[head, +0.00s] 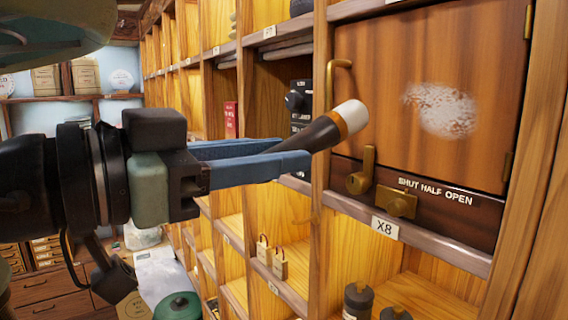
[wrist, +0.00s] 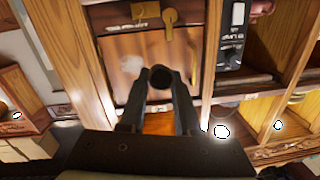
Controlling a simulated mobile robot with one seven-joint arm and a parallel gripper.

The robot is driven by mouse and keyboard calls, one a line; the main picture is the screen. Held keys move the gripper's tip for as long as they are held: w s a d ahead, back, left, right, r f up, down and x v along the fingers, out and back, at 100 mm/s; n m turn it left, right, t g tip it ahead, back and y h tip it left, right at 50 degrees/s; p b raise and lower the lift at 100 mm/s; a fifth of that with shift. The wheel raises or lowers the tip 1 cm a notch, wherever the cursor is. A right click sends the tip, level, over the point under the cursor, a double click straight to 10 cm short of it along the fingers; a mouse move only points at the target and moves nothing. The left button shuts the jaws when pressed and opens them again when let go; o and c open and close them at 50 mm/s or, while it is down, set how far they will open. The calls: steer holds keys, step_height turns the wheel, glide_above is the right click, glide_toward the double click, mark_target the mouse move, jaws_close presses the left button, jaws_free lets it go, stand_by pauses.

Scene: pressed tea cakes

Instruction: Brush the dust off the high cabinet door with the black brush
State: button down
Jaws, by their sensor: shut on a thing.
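My gripper (head: 306,154) is shut on the black brush (head: 326,134), which has a dark handle, an orange-brown band and pale bristles. The brush tilts up to the right, bristles toward the door's left side. In the wrist view the brush (wrist: 160,78) shows as a dark round end between the fingers. The high cabinet door (head: 400,60) is brown wood and looks closed. A whitish dust patch (head: 443,110) lies on its right half, to the right of the bristles and apart from them in the picture. I cannot tell whether the bristles touch the door.
A brass handle (head: 340,80) stands out at the door's left edge. Below are a brass latch (head: 361,172) and a brass slider (head: 398,203) by a "SHUT HALF OPEN" label. Open shelves with padlocks (head: 279,264) and dark jars (head: 357,300) lie lower.

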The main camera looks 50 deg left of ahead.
mark_target(325, 146)
steer(key=shift+r, duration=0.15)
steer(key=shift+w+d, duration=0.15)
steer(key=shift+w, duration=1.25)
steer(key=shift+w+d, duration=0.1)
steer(key=shift+w, duration=1.25)
steer(key=shift+w, duration=0.6)
